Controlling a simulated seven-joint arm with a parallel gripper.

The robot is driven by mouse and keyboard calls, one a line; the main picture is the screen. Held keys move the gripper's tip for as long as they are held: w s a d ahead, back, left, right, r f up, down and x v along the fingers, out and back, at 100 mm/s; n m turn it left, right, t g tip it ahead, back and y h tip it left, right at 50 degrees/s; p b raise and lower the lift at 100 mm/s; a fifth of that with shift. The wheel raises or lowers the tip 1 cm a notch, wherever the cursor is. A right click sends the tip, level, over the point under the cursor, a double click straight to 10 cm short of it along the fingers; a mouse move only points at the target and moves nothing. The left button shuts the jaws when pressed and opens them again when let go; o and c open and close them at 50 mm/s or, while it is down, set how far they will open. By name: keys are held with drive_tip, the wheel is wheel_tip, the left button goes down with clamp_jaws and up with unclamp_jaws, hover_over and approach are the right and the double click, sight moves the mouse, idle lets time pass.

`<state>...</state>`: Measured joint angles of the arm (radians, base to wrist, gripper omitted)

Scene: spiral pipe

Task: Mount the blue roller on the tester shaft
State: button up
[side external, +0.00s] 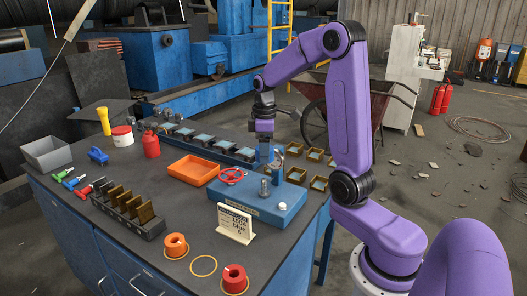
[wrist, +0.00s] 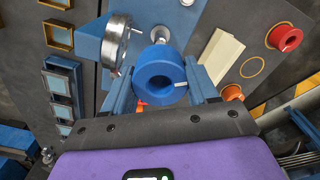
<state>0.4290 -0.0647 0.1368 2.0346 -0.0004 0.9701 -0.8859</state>
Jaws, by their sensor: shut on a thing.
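In the wrist view the blue roller (wrist: 152,72), a thick ring with a pale mark, sits between the blue fingers of my gripper (wrist: 161,84), which is shut on it. In the side view my gripper (side external: 266,152) hangs above the blue tester base (side external: 285,212), and the roller is hard to tell from the fingers. The metal tester shaft (side external: 265,188) stands upright on the base, below and apart from the gripper. In the wrist view its top (wrist: 160,34) shows just past the roller's edge. The round dial gauge (wrist: 117,30) is close left of the roller.
A cream card (side external: 236,223) stands before the tester. An orange roller (side external: 176,244), a red roller (side external: 234,279) and an empty yellow ring (side external: 203,266) are at the table front. An orange tray (side external: 193,170) and a red coiled item (side external: 232,176) lie left of the tester.

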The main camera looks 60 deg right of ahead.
drive_tip(key=shift+f, duration=0.1)
hover_over(265, 183)
drive_tip(key=shift+w+d+f, duration=0.1)
drive_tip(key=shift+d+f, duration=0.05)
drive_tip(key=shift+f, duration=0.8)
drive_tip(key=shift+w+d+f, duration=0.1)
drive_tip(key=shift+w+f, duration=0.05)
drive_tip(key=shift+f, duration=0.75)
drive_tip(key=shift+w+d+f, duration=0.1)
drive_tip(key=shift+d+f, duration=0.05)
drive_tip(key=shift+f, duration=0.8)
drive_tip(key=shift+f, duration=3.05)
drive_tip(key=o, duration=1.3)
